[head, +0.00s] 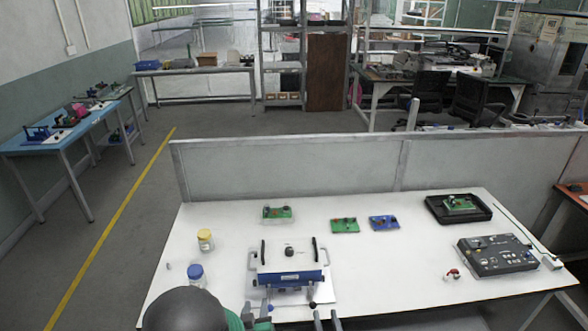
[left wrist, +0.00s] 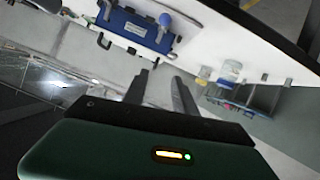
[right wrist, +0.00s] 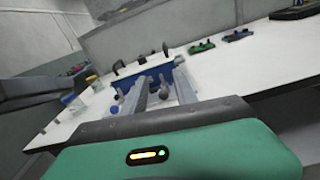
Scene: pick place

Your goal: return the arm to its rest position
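My left gripper (head: 257,311) shows at the bottom of the head view, just in front of the blue and white fixture (head: 290,277). In the left wrist view its two fingers (left wrist: 160,82) stand apart with nothing between them. My right gripper (head: 326,320) is at the bottom edge of the head view, right of the left one and mostly cut off. In the right wrist view its fingers (right wrist: 162,80) are apart and empty, pointing towards the fixture (right wrist: 158,72). Most of both arms is out of view.
The white table (head: 390,275) holds a yellow-capped bottle (head: 205,240), a blue-capped bottle (head: 196,275), green boards (head: 345,225), a blue board (head: 384,222), a black tray (head: 435,212) and a dark device (head: 497,256). A grey partition (head: 290,172) stands behind.

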